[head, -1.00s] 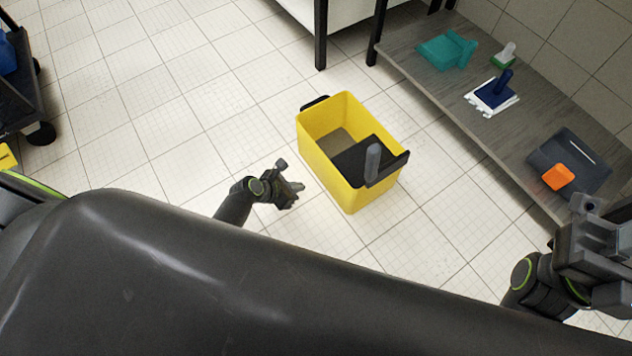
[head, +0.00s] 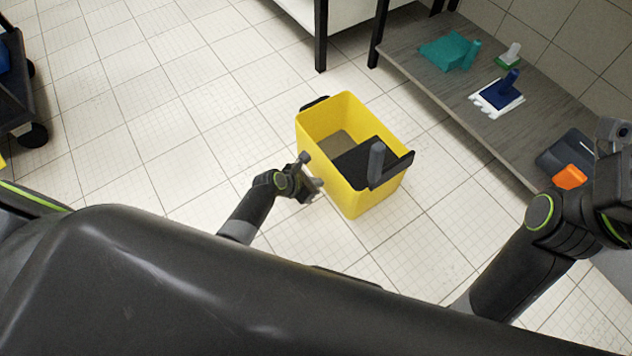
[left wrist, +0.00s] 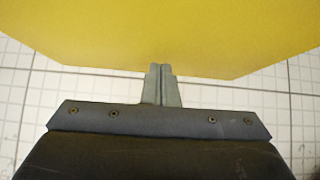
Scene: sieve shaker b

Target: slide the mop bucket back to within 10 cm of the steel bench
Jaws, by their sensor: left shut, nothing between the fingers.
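The yellow mop bucket (head: 350,192) stands upright on the tiled floor, with a black wringer (head: 368,160) and a grey upright handle on its right side. My left gripper (head: 318,184) is shut and empty, low by the bucket's near left wall. In the left wrist view its closed fingertips (left wrist: 160,68) point at the yellow wall (left wrist: 160,35) and overlap its lower edge; contact cannot be told. My right gripper (head: 614,140) is partly cut off at the right edge, its fingers unclear. A black-legged bench (head: 321,35) stands behind the bucket; I cannot tell whether it is steel.
A low grey shelf (head: 440,88) along the right wall holds a teal item (head: 447,50), a blue-handled brush (head: 500,92), a green-based brush (head: 508,56) and a dark tray with an orange item (head: 569,176). A dark wheeled cart (head: 18,95) stands at left. Floor left of the bucket is clear.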

